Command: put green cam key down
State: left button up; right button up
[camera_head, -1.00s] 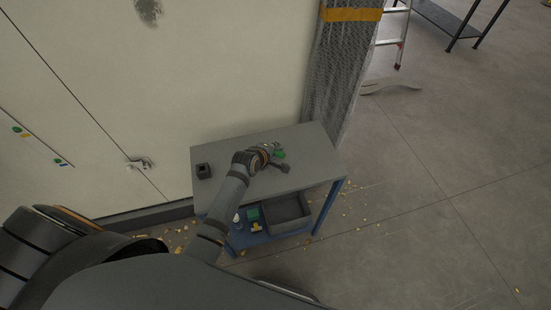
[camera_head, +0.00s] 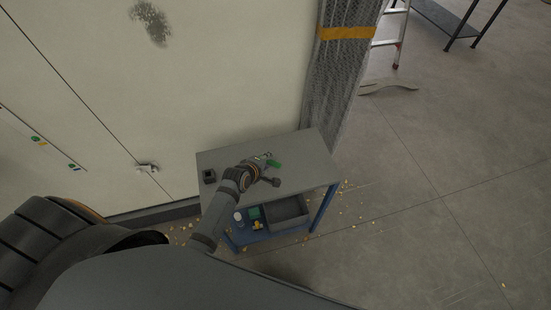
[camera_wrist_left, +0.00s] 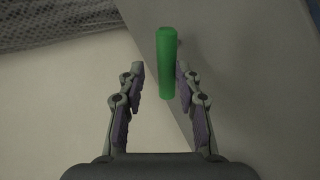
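The green cam key (camera_head: 274,163) is at the top of the blue-framed cart (camera_head: 308,160). In the left wrist view it is a green cylinder (camera_wrist_left: 166,62) against the cart's grey top, between and beyond my fingertips. My left gripper (camera_head: 265,157) is at the key, over the cart top. In the left wrist view its fingers (camera_wrist_left: 159,72) are apart, with a clear gap between the left finger and the key. The right finger is close beside the key; I cannot tell if they touch. Whether the key rests fully on the top is unclear. My right gripper is out of view.
A small black block (camera_head: 209,176) stands at the cart top's left side. The lower shelf holds a grey bin (camera_head: 287,212) and small items. A pale wall (camera_head: 230,80) and a wrapped column (camera_head: 338,75) stand behind. Floor at right is mostly clear.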

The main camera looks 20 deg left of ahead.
pick_arm(q)
jog(key=shift+s+r, duration=0.2)
jog(key=shift+s, duration=0.1)
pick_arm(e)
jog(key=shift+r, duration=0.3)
pick_arm(q)
notch_tip(320, 180, up, 8)
jog(key=s+p, duration=0.2)
jog(key=p, duration=0.3)
jog(key=shift+a+p, duration=0.25)
jog(key=shift+p, duration=0.15)
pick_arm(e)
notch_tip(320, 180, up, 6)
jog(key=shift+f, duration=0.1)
pick_arm(q)
jog(key=shift+s+f, duration=0.1)
jog(key=shift+s, duration=0.05)
